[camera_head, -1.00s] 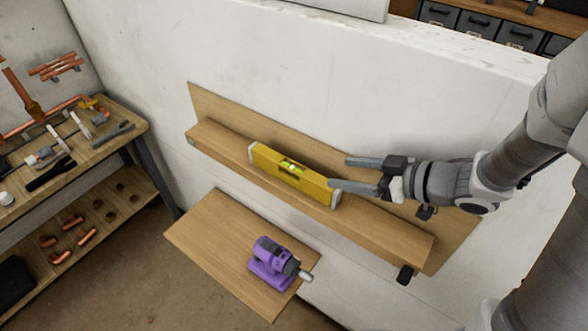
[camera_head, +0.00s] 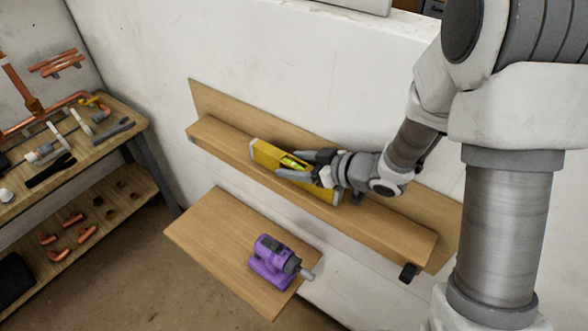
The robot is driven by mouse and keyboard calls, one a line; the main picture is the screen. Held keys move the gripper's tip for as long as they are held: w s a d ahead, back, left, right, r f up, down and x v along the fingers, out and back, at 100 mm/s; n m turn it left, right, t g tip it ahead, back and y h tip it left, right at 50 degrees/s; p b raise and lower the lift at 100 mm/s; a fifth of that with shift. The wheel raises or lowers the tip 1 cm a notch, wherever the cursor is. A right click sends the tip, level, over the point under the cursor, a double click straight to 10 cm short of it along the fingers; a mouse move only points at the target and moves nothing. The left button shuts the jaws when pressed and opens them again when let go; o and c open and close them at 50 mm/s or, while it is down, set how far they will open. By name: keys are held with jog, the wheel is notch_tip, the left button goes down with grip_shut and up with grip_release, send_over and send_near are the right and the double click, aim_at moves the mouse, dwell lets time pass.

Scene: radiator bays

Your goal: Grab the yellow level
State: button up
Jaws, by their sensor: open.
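The yellow level (camera_head: 266,154) lies lengthwise on the upper wooden shelf, with a green vial near its middle. My gripper (camera_head: 290,164) is at the level's middle, coming from the right. Its jaws are open, with one finger on the wall side and one on the front side of the level. The fingers and hand hide part of the level's middle and right half. Whether the fingers touch it I cannot tell.
The wooden shelf (camera_head: 400,239) is fixed to a white wall (camera_head: 300,80). Below, a lower wooden board (camera_head: 215,245) carries a purple power tool (camera_head: 270,262). A workbench (camera_head: 95,150) with tools and copper pipes stands at the left. The shelf's left end is clear.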

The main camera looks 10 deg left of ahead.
aim_at(294, 162)
jog(key=shift+w+a+f, duration=0.1)
jog(key=shift+a, duration=0.1)
grip_shut()
dwell(0.6)
jog(key=shift+r, duration=0.65)
notch_tip(294, 162, up, 3)
jog(key=shift+f+p, duration=0.1)
jog(key=shift+p, duration=0.25)
jog(key=s+d+r+b, duration=0.2)
jog(key=s+d+r, duration=0.5)
jog(key=s, duration=0.2)
jog(key=shift+b, duration=0.35)
